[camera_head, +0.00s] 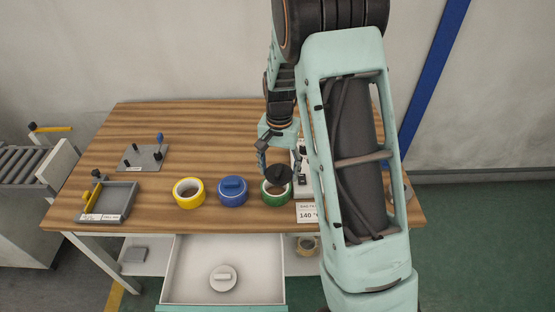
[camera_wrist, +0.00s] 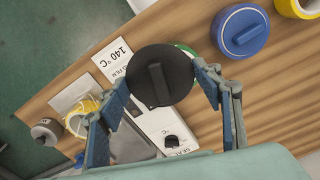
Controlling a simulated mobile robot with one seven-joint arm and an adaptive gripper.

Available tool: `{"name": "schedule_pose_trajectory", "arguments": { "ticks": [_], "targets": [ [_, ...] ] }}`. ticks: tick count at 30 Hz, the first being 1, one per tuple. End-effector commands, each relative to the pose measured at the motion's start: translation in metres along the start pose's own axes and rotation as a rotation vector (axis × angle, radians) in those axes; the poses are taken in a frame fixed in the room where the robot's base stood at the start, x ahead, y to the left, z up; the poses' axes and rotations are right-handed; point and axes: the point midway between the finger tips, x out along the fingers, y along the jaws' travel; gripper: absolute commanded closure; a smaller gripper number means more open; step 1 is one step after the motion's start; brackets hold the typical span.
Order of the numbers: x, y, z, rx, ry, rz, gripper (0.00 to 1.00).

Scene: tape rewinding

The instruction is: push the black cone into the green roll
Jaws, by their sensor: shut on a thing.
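The black cone (camera_head: 279,174) is a dark round piece with a raised bar across its top. It also shows large in the wrist view (camera_wrist: 172,65). My gripper (camera_head: 278,164) is shut on it, with one finger on each side of the disc. The green roll (camera_head: 276,199) stands on the table directly below. The cone covers the far part of its opening, and a brown inner wall shows in front. In the wrist view only a thin green edge (camera_wrist: 187,49) shows behind the cone. I cannot tell whether the cone's tip is inside the roll.
A blue roll (camera_head: 232,198) with a blue piece in it and an open yellow roll (camera_head: 188,204) stand to the left. A white device and a "140 °C" card (camera_head: 306,212) are close on the right. An open drawer (camera_head: 185,278) holds a white round piece.

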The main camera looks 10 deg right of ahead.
Motion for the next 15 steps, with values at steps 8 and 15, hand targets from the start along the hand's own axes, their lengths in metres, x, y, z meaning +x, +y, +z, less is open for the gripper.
{"name": "schedule_pose_trajectory", "arguments": {
  "ticks": [8, 15],
  "targets": [
    [0.019, -0.019, -0.035, 0.375, 0.0, 0.002, 0.59],
    [0.029, -0.024, -0.044, 0.49, 0.0, 0.002, 0.59]
  ]
}}
